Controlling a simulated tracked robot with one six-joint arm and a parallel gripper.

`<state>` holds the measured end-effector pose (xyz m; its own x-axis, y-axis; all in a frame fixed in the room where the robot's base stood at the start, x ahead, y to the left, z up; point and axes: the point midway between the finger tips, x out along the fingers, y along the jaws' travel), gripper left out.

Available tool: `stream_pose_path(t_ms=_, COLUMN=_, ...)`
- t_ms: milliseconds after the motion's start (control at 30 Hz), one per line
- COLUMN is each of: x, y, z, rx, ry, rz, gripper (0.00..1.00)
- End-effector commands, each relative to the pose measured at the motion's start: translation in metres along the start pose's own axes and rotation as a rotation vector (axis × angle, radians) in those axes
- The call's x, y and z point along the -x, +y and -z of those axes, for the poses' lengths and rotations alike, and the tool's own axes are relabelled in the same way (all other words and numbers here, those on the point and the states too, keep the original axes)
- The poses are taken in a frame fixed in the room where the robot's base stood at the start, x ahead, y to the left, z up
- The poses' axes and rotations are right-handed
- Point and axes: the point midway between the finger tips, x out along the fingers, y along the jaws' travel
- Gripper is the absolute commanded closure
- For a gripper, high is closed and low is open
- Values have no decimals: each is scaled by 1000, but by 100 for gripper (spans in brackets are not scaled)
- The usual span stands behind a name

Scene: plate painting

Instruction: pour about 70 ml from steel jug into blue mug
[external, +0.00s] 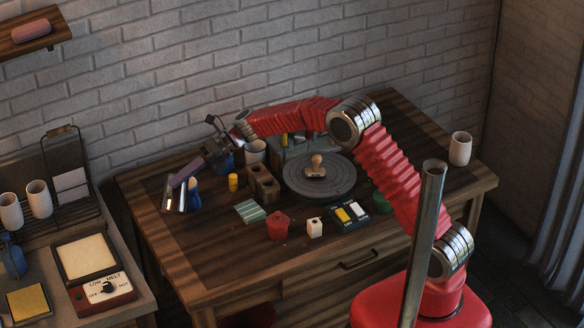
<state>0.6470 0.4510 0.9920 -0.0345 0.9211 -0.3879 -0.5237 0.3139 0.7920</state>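The steel jug (174,197) is a small shiny vessel near the left end of the wooden table. My gripper (193,172) reaches down and left to it, with a purplish bar between gripper and jug. At this size I cannot tell whether the fingers are closed on the jug, or whether it touches the table. A blue mug-like shape (194,200) with a pale upper part shows just right of the jug, partly hidden. Another dark blue shape (226,161) shows behind my wrist. The jug's contents and any stream are not visible.
A grey turntable (322,187) carries a wooden stamp (316,168). Brown blocks (264,185), a yellow pot (233,183), a red pot (277,225) and a striped tile (249,211) stand right of the jug. A pale cup (460,149) is at the far right.

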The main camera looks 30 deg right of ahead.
Motion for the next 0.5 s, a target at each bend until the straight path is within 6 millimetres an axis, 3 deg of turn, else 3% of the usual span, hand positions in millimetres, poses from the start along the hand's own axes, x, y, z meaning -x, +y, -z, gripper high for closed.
stream_pose_path(t_ms=500, x=11, y=-9, z=-10, rx=-140, ry=-15, rz=-143, gripper=100)
